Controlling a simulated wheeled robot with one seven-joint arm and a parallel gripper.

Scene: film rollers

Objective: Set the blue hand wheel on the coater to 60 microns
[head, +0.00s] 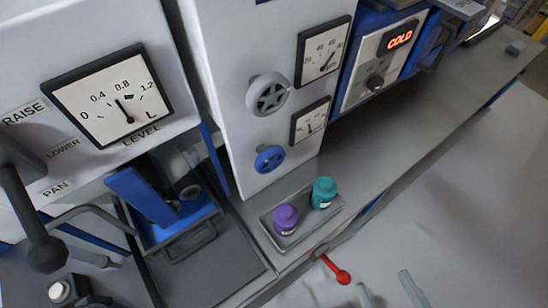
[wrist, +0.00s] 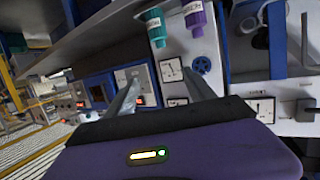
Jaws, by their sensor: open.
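The blue hand wheel (head: 269,158) is on the pale front panel of the coater, below a grey hand wheel (head: 268,94). A small square dial (head: 310,120) sits right of and above the blue wheel; its needle shows, but its numbers are too small to read. The blue wheel also shows in the wrist view (wrist: 202,65), which looks upside down. My gripper (head: 384,281) is open and empty at the bottom right of the head view, well apart from the wheel. Its two fingers (wrist: 160,75) are spread in the wrist view.
A tray (head: 272,240) with a purple bottle (head: 286,219) and a teal bottle (head: 323,193) stands on the ledge below the blue wheel. A red-knobbed lever (head: 342,276) sticks out in front. A level gauge (head: 108,95) and dark lever (head: 45,250) are at left.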

